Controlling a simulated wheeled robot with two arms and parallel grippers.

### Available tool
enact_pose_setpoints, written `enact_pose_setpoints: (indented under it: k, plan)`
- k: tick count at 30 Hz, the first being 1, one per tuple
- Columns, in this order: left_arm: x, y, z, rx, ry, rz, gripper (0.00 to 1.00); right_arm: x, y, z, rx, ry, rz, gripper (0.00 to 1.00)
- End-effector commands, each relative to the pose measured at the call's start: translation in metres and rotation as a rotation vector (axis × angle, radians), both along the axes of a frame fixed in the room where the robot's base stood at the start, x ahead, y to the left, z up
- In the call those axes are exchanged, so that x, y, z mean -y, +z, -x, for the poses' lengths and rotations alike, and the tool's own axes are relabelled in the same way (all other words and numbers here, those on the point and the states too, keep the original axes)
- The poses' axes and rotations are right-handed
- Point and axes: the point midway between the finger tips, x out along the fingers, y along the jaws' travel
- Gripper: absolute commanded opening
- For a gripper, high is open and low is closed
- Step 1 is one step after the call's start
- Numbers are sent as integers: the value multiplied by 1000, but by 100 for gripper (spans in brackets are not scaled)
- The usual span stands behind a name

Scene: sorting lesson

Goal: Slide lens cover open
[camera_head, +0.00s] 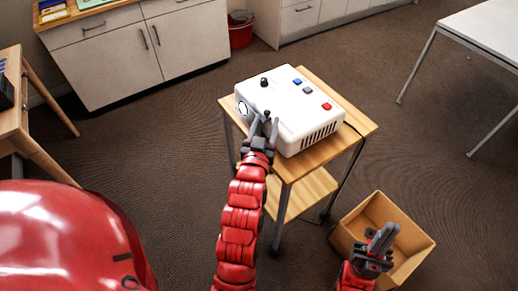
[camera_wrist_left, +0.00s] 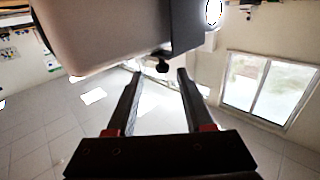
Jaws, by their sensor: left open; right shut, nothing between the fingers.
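A white projector (camera_head: 290,103) stands on a small wooden table. Its round bright lens (camera_head: 243,108) shows on the left end face, and also at the top of the left wrist view (camera_wrist_left: 213,12). A small black knob (camera_wrist_left: 161,65) sticks out from the projector's edge, near the dark end face. My left gripper (camera_head: 265,127) is open at the projector's near side. In the left wrist view, the knob sits between the fingertips (camera_wrist_left: 160,75) with gaps on both sides. My right gripper (camera_head: 383,235) is shut and empty, over a cardboard box.
The wooden table (camera_head: 355,119) has a lower shelf. The open cardboard box (camera_head: 413,245) stands on the floor at the lower right. Cabinets (camera_head: 135,50) line the back, with a red bucket (camera_head: 240,34) beside them. The projector's top carries a black dial and several coloured buttons.

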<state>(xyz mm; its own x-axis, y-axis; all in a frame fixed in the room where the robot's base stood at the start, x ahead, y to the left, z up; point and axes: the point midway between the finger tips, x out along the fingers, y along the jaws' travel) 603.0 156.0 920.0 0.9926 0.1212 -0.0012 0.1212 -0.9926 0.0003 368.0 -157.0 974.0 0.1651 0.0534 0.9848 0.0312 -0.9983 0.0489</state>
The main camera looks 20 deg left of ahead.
Motion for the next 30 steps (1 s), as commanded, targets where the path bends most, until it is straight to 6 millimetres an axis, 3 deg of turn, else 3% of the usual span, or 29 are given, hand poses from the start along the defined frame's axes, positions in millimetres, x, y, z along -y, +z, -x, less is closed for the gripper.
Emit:
enact_pose_setpoints:
  k: [2,6,10,15,30]
  plan:
    - [3,0,21,-3,-3,0,52,0,1,0,0,0,0,0]
    - [7,4,50,-10,-4,-1,52,0,23,0,0,0,0,0]
    - [9,5,72,-8,-3,0,52,0,43,0,0,0,0,0]
    - [12,2,91,-5,-3,4,52,0,51,0,0,0,0,0]
    - [12,0,100,0,0,0,52,0,53,0,0,0,0,0]
